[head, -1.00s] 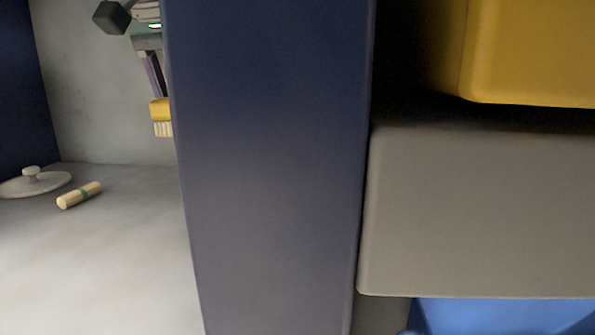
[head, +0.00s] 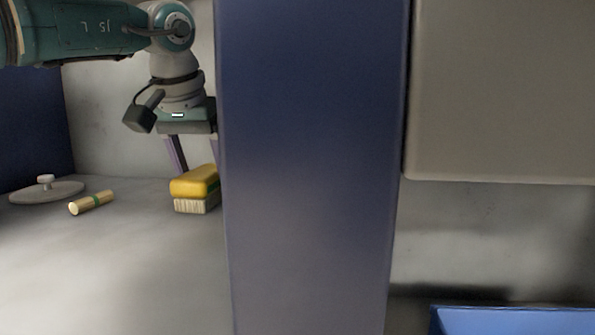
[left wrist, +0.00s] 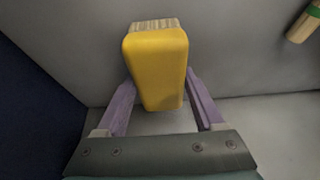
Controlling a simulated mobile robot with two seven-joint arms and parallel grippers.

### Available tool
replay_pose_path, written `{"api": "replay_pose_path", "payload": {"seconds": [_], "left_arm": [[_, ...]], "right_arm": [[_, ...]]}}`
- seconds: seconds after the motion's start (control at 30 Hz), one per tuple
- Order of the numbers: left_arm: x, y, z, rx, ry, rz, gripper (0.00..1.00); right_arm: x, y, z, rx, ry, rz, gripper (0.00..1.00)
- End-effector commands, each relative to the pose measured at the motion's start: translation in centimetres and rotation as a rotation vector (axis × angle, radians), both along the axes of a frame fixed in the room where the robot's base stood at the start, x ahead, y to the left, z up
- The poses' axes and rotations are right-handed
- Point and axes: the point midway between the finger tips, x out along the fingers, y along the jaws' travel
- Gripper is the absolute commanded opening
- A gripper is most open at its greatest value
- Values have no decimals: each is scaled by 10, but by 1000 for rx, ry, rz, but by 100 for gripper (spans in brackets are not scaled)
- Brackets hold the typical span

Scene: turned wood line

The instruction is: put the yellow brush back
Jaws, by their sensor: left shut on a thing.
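The yellow brush (head: 195,182) has a yellow block body and pale bristles that point down in the head view. My left gripper (head: 192,172) is shut on it, with purple fingers on its sides. The brush's right end is cut off by the blue post. In the left wrist view the yellow brush (left wrist: 157,66) sits between the fingertips of my left gripper (left wrist: 160,92), bristles at the far side. Whether the bristles touch the grey surface, I cannot tell. My right gripper is not in view.
A wide dark blue post (head: 308,170) stands close in front. A pale wooden cylinder with a green band (head: 91,203) and a grey round lid with a knob (head: 47,190) lie on the grey surface (head: 130,270) at left. A grey box (head: 505,95) and a blue bin (head: 510,320) are at right.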

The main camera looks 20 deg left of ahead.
Motion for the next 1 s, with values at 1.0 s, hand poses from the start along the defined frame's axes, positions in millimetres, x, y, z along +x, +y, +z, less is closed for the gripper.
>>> {"api": "replay_pose_path", "payload": {"seconds": [1.0], "left_arm": [[-30, -7, 82, 0, -4, -2, 99]], "right_arm": [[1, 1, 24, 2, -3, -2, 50]]}}
